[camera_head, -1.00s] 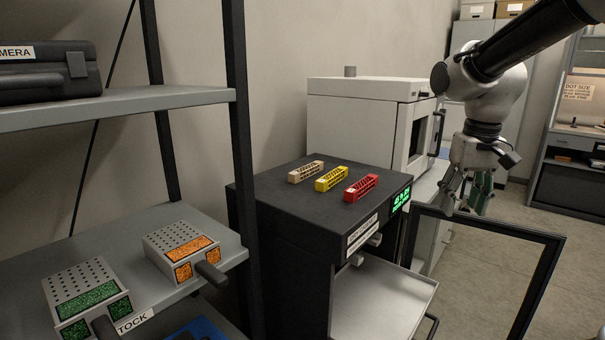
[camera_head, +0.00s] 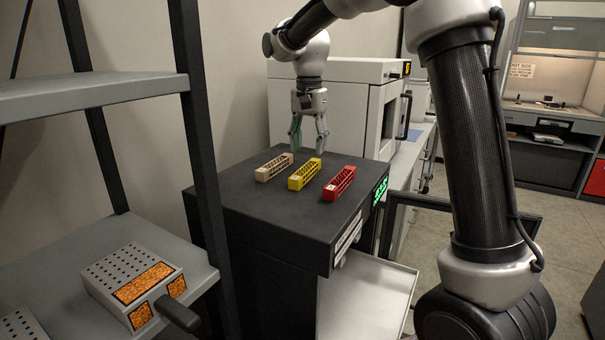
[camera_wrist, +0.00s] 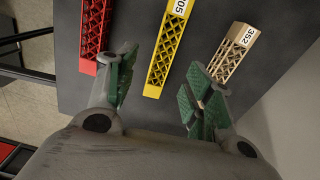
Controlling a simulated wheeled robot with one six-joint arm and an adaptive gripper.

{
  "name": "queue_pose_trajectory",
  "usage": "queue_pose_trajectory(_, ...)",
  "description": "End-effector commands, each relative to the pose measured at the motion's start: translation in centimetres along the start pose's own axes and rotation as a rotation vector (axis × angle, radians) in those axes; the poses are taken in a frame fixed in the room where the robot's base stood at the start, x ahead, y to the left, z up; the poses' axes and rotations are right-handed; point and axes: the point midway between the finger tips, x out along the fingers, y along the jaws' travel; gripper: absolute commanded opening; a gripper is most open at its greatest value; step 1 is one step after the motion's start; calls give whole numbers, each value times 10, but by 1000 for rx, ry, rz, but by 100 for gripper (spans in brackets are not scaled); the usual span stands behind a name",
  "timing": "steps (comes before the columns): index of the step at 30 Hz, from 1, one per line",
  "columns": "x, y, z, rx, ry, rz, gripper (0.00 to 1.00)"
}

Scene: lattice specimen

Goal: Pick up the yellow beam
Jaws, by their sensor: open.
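The yellow beam (camera_head: 305,174) is a lattice bar lying flat on the black cabinet top, between a beige beam (camera_head: 273,167) and a red beam (camera_head: 339,183). My gripper (camera_head: 309,148) is open and empty, pointing down above the cabinet top, behind the beams. In the wrist view the yellow beam (camera_wrist: 167,48) shows a white label with digits, partly cut off by the top edge. The open fingers (camera_wrist: 163,88) lie on either side of its line, with no contact visible. The red beam (camera_wrist: 95,30) is left and the beige beam (camera_wrist: 232,52), labelled 352, is right.
The black cabinet (camera_head: 270,215) has a green display and an open door below with a metal tray (camera_head: 362,295). A white machine (camera_head: 345,115) stands behind it. A shelf rack (camera_head: 95,95) with an orange-panelled box (camera_head: 135,285) is at left. The cabinet top around the beams is clear.

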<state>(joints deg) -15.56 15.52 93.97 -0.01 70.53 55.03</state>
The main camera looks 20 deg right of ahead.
Motion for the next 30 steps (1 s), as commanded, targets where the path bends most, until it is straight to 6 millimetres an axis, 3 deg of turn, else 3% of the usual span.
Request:
queue_pose_trajectory(13,63,-6,7,-2,-2,2,52)
queue_pose_trajectory(22,68,-6,7,-3,0,-1,52)
queue_pose_trajectory(30,68,-6,7,-3,0,0,3)
